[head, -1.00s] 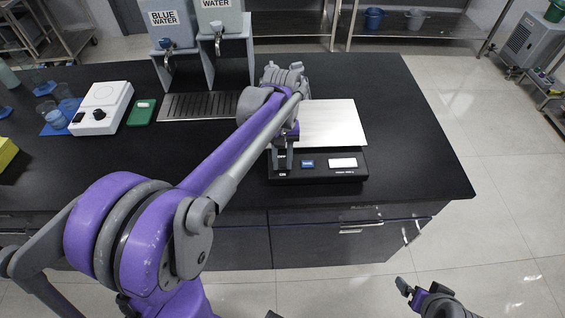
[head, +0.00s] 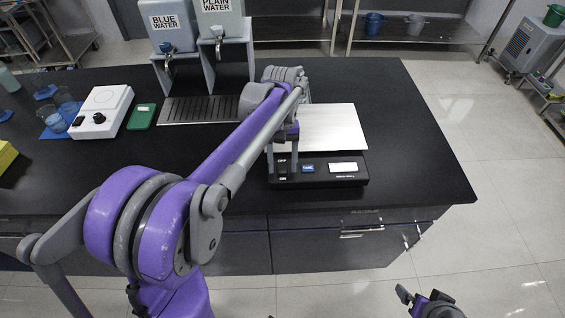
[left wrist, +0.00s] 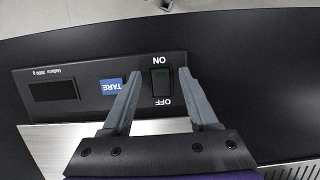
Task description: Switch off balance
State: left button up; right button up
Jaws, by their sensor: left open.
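The balance (head: 318,182) has a black base and a flat pale metal pan (head: 335,125), and sits on the black bench near its front edge. In the left wrist view it appears upside down, with a dark display (left wrist: 53,90), a blue TARE button (left wrist: 111,86) and a black rocker switch (left wrist: 160,81) marked ON and OFF. My left gripper (left wrist: 162,78) is open and empty, its fingertips on either side of the switch. Contact with the panel cannot be told. My right gripper (head: 422,296) is low at the bottom right, away from the bench; its jaws are unclear.
Two water dispensers (head: 198,28) stand behind a drip tray (head: 198,110). A white device with a knob (head: 101,111), a green item (head: 141,116) and glass beakers (head: 56,120) are on the left. The bench right of the balance is clear.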

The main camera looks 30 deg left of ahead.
aim_at(282, 163)
pick_arm(q)
jog(key=v, duration=1)
jog(key=shift+r+p, duration=0.3)
jog(key=shift+r, duration=0.05)
jog(key=s+d+f+m+t, duration=0.3)
jog(key=s+d+f+t, duration=0.1)
jog(key=s+f, duration=0.3)
jog(key=s+d+f+m+t+y, duration=0.1)
jog(key=s+d+f+m+t, duration=0.2)
jog(key=s+f, duration=0.3)
jog(key=s+d+t, duration=0.1)
jog(key=s, duration=0.2)
jog(key=shift+s+f+y, duration=0.3)
jog(key=shift+s+f, duration=0.1)
